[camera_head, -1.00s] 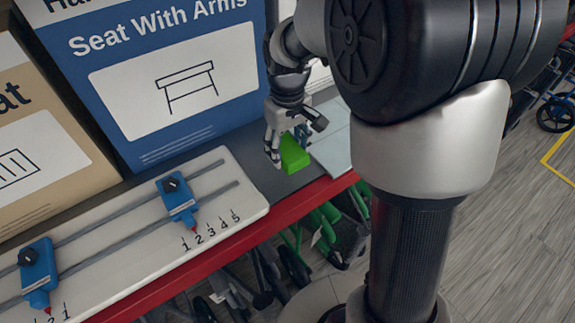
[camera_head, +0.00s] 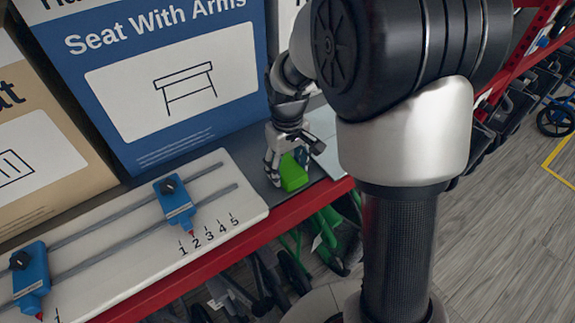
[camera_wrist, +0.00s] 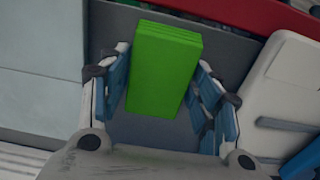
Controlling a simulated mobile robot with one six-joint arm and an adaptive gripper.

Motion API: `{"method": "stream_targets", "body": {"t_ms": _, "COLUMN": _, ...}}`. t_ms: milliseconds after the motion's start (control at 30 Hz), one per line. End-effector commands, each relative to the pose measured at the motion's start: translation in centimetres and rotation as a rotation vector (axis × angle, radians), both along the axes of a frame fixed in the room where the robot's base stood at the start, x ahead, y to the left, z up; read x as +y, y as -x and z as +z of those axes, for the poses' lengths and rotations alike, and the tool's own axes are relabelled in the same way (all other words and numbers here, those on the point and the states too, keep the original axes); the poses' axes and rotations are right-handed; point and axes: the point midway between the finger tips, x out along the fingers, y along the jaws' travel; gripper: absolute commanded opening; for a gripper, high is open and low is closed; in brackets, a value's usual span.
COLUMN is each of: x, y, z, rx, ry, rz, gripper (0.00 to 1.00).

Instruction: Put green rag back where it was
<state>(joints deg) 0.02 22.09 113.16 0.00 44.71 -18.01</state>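The green rag (camera_head: 293,173) is a bright green folded block near the front edge of the dark grey shelf, right of the white slider board. My gripper (camera_head: 285,168) points down over the shelf with its fingers around the rag. In the wrist view the rag (camera_wrist: 163,70) sits between the blue-padded fingers of my gripper (camera_wrist: 163,70), one along each side. It appears held between the fingertips. I cannot tell whether its underside touches the shelf.
The white board (camera_head: 235,208) with blue sliders (camera_head: 175,202) lies left of the rag. A blue seat sign (camera_head: 175,75) stands behind. A red shelf edge (camera_head: 250,248) runs along the front. A light grey panel (camera_wrist: 40,65) lies on the rag's other side. Wheeled items sit below.

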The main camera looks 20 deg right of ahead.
Motion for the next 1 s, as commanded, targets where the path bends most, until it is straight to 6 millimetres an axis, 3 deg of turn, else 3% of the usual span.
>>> {"method": "stream_targets", "body": {"t_ms": 200, "x": 0.0, "y": 0.0, "z": 0.0, "rx": 0.0, "ry": 0.0, "rz": 0.0, "gripper": 0.74}}
{"method": "stream_targets", "body": {"t_ms": 567, "x": 0.0, "y": 0.0, "z": 0.4, "rx": 0.0, "ry": 0.0, "rz": 0.0, "gripper": 0.74}}
{"method": "stream_targets", "body": {"t_ms": 667, "x": 0.0, "y": 0.0, "z": 1.5, "rx": -0.001, "ry": 0.0, "rz": 0.0, "gripper": 0.74}}
{"method": "stream_targets", "body": {"t_ms": 1000, "x": 0.0, "y": -0.1, "z": 8.7, "rx": -0.004, "ry": 0.0, "rz": 0.0, "gripper": 0.74}}
